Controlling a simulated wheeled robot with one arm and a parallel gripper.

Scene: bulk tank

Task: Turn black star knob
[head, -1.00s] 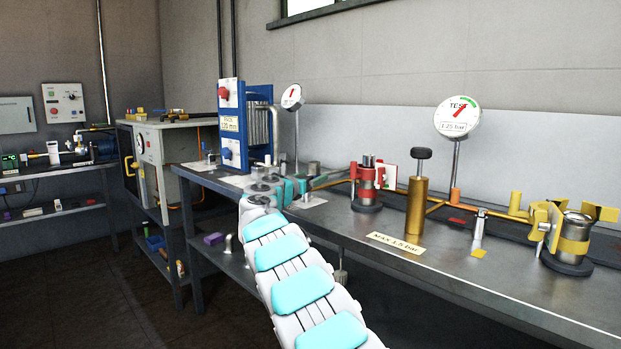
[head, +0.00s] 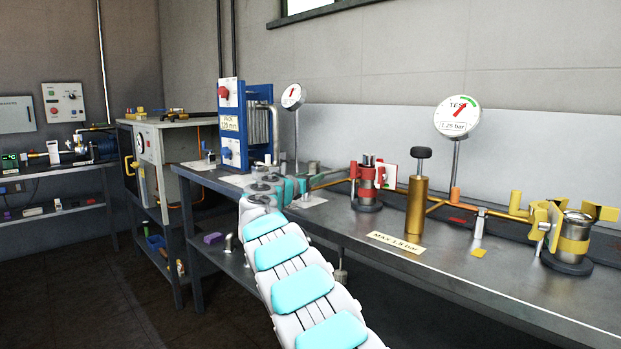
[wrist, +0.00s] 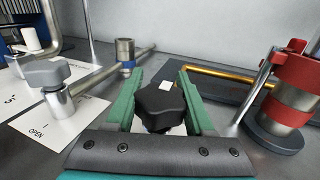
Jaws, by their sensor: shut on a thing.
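In the wrist view the black star knob (wrist: 160,104) sits between the two green fingers of my gripper (wrist: 160,100), which is shut on it. The knob's star-shaped top faces the camera; its stem below is mostly hidden by the knob and the gripper. In the head view my gripper (head: 290,190) is at the bench near the base of the small gauge's post. The knob cannot be made out there.
Behind runs a copper pipe (wrist: 225,76). A blue-framed plate pack (head: 229,125) stands left on the bench.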

